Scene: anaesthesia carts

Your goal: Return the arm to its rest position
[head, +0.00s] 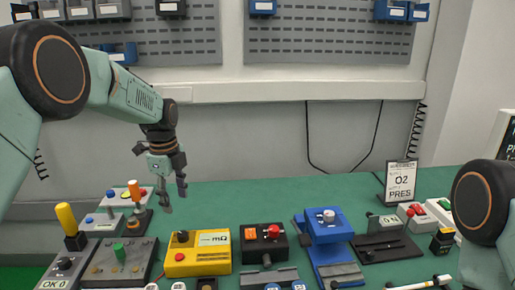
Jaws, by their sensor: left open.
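My left arm comes in from the upper left and bends down in the head view. Its left gripper (174,196) hangs in the air, fingers pointing down, open and empty. It is above the back left part of the green table (260,199), beside the orange-handled device (137,222). I cannot tell whether it is clear of that device in depth. Part of my right arm shows at the right edge; its gripper is out of view.
A yellow box (197,262), a black box with a red knob (262,250) and a blue device (325,226) stand along the table. A sign (400,182) reading "O2 PRES" stands at the right. Clear green surface lies behind the boxes. Pegboards with blue bins hang above.

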